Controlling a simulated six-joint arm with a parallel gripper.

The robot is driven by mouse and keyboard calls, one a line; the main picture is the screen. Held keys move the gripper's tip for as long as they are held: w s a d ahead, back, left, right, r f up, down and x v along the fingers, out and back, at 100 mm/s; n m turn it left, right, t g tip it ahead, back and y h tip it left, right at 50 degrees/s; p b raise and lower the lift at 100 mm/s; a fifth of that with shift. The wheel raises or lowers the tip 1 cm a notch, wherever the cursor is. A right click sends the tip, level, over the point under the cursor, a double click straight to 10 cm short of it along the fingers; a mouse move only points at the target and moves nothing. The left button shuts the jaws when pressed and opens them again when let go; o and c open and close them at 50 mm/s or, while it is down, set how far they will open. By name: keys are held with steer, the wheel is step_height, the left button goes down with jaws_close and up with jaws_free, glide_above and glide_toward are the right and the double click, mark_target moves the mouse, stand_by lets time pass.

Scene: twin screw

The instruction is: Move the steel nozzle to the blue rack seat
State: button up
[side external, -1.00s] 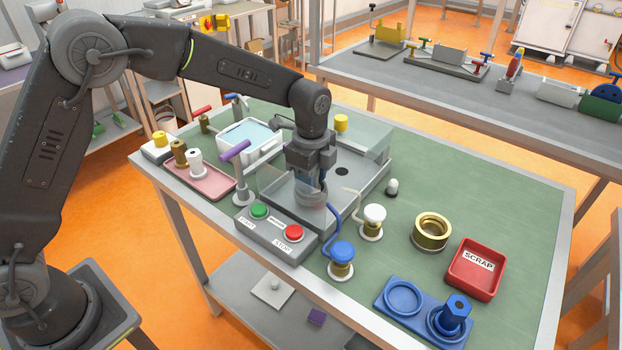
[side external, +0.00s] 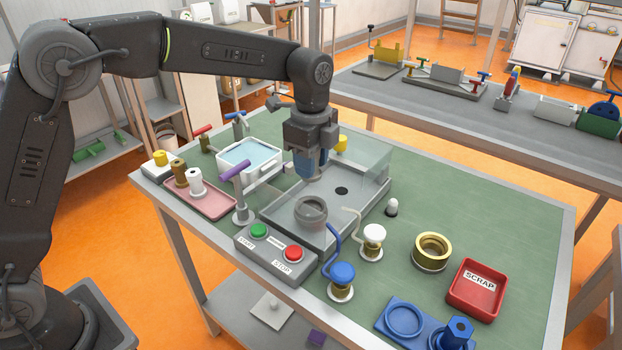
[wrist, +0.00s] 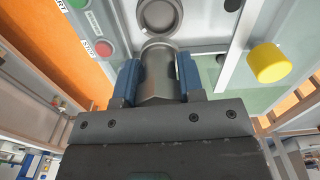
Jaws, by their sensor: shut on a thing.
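The steel nozzle (wrist: 158,72) is a grey metal cylinder held between the blue fingers of my gripper (wrist: 157,82) in the wrist view. In the side external view my gripper (side external: 311,168) hangs above the grey machine tray, behind and above a round grey collar (side external: 311,212). The fingers mostly hide the nozzle there. The collar also shows ahead of the nozzle in the wrist view (wrist: 160,16); the two are apart. The blue rack (side external: 384,322) lies at the front right of the bench. Its left ring seat (side external: 404,321) is empty; a blue hex-topped piece (side external: 459,331) stands in its right seat.
A clear guard (side external: 372,165) stands right of my gripper. The button box (side external: 270,248), blue-capped valve (side external: 342,275) and white-capped valve (side external: 374,238) stand between tray and rack. A brass ring (side external: 432,250) and red scrap bin (side external: 476,290) sit near the rack.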

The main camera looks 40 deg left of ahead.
steer(key=shift+s+d+f+m, duration=1.5)
steer(key=shift+s+d+f, duration=0.1)
steer(key=shift+d, duration=2.75)
steer(key=shift+s+d+f+m, duration=1.5)
steer(key=shift+d+f, duration=0.1)
steer(key=shift+d, duration=2.8)
steer(key=shift+s+d+f+m, duration=1.5)
steer(key=shift+s+d+f, duration=0.1)
steer(key=shift+d, duration=2.75)
steer(key=shift+f, duration=1)
steer(key=o, duration=1.1)
steer(key=shift+o, duration=0.3)
steer(key=o, duration=0.5)
